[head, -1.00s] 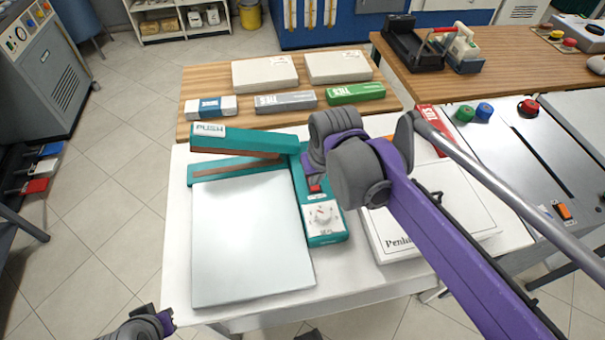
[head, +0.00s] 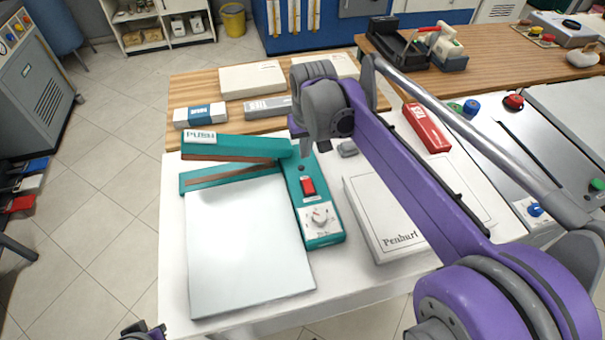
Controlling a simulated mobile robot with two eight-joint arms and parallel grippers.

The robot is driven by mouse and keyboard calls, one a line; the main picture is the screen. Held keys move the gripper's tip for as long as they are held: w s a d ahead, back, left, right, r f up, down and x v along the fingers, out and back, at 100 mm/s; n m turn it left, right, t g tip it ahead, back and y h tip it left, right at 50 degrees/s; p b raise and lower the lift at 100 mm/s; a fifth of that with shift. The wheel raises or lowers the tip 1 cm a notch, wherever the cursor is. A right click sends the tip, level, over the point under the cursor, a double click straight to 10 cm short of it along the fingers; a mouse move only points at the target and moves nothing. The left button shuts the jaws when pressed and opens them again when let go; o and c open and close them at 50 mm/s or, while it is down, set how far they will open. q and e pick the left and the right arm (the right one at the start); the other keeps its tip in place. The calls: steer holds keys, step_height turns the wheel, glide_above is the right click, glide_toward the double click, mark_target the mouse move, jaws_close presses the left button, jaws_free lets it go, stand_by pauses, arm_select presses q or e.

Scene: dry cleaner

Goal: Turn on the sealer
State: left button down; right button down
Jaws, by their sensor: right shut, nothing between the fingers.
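The sealer is teal, with a control body (head: 326,240) on the right and a raised arm marked PUSH (head: 235,147) over its sealing bar. A pale flat plate (head: 245,245) lies in front of the bar. On the control body are a red rocker switch (head: 308,186) and a white dial (head: 320,216); a small dark round spot shows above the switch. I cannot tell which way the rocker is tipped. My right gripper (head: 305,153) is shut and empty, pointing down above and behind the switch, apart from it. My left gripper (head: 143,331) barely shows at the bottom edge.
A white Penhurl box (head: 385,225) lies right of the sealer, with a small grey object (head: 347,149) behind it. A red box (head: 427,128) lies further right. Several cartons stand on the wooden board (head: 180,95) behind. My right arm crosses above the Penhurl box.

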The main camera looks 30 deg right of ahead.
mark_target(302, 180)
steer(key=f, duration=0.4)
steer(key=w+f, duration=0.1)
steer(key=f, duration=0.3)
steer(key=w+f, duration=0.1)
steer(key=f, duration=0.3)
steer(key=shift+w+d+f+b, duration=0.15)
steer(key=shift+d+f+b, duration=0.15)
steer(key=shift+b, duration=0.05)
steer(key=shift+w+f+g+b, duration=0.2)
steer(key=shift+f+g+b, duration=0.1)
steer(key=shift+f+g, duration=0.15)
steer(key=shift+r, duration=0.1)
steer(key=shift+s, duration=0.1)
steer(key=shift+s+a+r, duration=0.15)
steer(key=shift+s+r, duration=0.15)
steer(key=shift+s, duration=0.35)
steer(key=shift+r+p, duration=0.1)
steer(key=shift+p, duration=0.2)
